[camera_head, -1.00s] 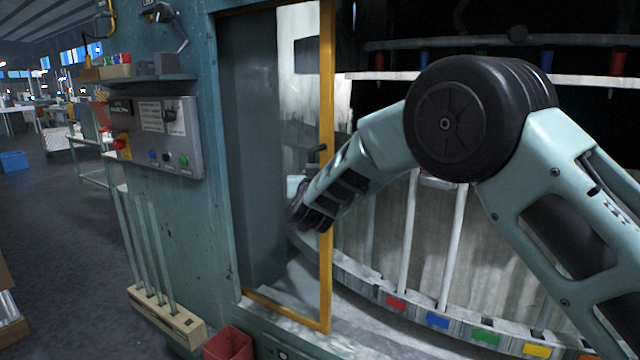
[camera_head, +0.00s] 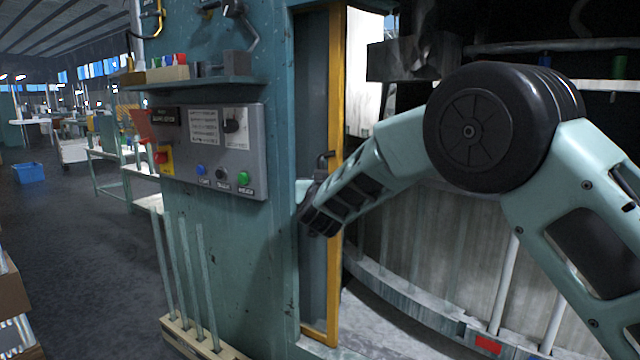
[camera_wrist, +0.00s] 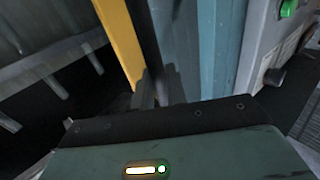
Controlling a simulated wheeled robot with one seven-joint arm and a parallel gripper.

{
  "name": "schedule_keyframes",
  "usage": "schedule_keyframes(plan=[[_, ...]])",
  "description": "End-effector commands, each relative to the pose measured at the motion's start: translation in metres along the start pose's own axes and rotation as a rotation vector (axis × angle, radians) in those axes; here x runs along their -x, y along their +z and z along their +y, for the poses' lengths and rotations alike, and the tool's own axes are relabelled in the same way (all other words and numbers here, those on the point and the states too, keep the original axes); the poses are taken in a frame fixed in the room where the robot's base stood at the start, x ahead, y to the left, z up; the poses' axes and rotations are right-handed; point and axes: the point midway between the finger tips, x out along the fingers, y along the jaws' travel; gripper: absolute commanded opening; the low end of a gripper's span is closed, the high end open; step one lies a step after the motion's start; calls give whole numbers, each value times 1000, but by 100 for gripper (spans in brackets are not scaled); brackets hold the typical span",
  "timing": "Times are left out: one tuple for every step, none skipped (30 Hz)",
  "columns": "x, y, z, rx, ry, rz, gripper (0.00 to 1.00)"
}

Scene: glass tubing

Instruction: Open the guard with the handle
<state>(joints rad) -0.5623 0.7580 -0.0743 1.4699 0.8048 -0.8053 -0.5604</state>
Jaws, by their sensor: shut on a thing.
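The guard (camera_head: 335,90) is a tall, yellow-framed panel at the left side of the machine opening. Only a narrow strip of its dark pane shows beside the teal cabinet post. The black handle (camera_head: 325,158) stands on the frame; its upper end shows and its lower part is hidden behind my gripper. My gripper (camera_head: 308,212) is shut on the handle, at the left of the yellow frame; its fingertips are hard to make out. In the wrist view the yellow guard frame (camera_wrist: 121,40) runs beside the dark fingers (camera_wrist: 152,92).
A control panel (camera_head: 212,150) with buttons and a knob is on the teal cabinet left of the guard. A shelf (camera_head: 190,83) juts out above it. Glass tubes (camera_head: 185,275) stand in a wooden rack below. The curved machine bed (camera_head: 400,300) lies right of the guard.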

Motion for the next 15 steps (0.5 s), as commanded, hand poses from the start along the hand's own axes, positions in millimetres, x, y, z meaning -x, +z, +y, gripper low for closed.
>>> schedule_keyframes(plan=[[0, -1, -1, 0, -1, 2, 0], [0, -1, -1, 0, -1, 2, 0], [0, -1, -1, 0, -1, 2, 0], [0, -1, -1, 0, -1, 2, 0], [0, -1, -1, 0, -1, 2, 0], [0, -1, -1, 0, -1, 2, 0], [0, -1, -1, 0, -1, 2, 0], [0, -1, -1, 0, -1, 2, 0], [0, -1, -1, 0, -1, 2, 0], [0, -1, -1, 0, -1, 2, 0], [0, -1, 0, 0, -1, 1, 0], [0, -1, 0, 0, -1, 1, 0], [0, -1, 0, 0, -1, 1, 20], [0, -1, 0, 0, -1, 1, 28], [0, -1, 0, 0, -1, 1, 32]])
